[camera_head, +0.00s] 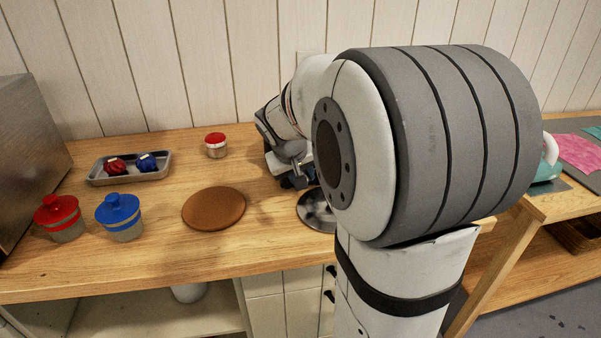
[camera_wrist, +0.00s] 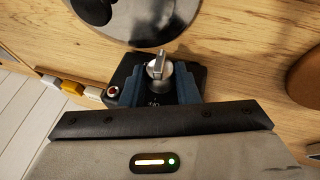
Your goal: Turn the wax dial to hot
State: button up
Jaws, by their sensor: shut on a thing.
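The wax dial (camera_wrist: 157,66) is a small silver knob with a raised ridge, on top of a dark box in the wrist view. A small red light or button sits on the box left of the dial. My gripper (camera_wrist: 158,82) has its blue fingers on either side of the dial and is shut on it. In the head view my gripper (camera_head: 297,178) is at the back of the wooden counter, largely hidden by my arm. The dial's markings cannot be read.
A dark round plate (camera_head: 316,212) lies close in front of the box. A brown round mat (camera_head: 214,208), a red-lidded jar (camera_head: 216,145), red (camera_head: 60,222) and blue (camera_head: 120,222) lidded pots and a metal tray (camera_head: 98,180) stand to the left. Bare counter lies between.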

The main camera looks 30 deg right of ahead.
jog(key=shift+d+r+y+p, duration=0.3)
jog(key=shift+y+p, duration=0.4)
jog(key=shift+p, duration=0.5)
jog(key=shift+s+f+m+t+y+p, duration=0.1)
jog(key=shift+m+t+y+p, duration=0.2)
jog(key=shift+y+p, duration=0.3)
jog(key=shift+d+f+y+b, duration=0.25)
jog(key=shift+y+b, duration=0.2)
jog(key=shift+y, duration=0.35)
jog(key=shift+m+t+y+b, duration=0.3)
jog(key=shift+t+y+b, duration=0.25)
jog(key=shift+b, duration=0.3)
jog(key=shift+y+b, duration=0.35)
jog(key=shift+b, duration=0.05)
jog(key=o, duration=1)
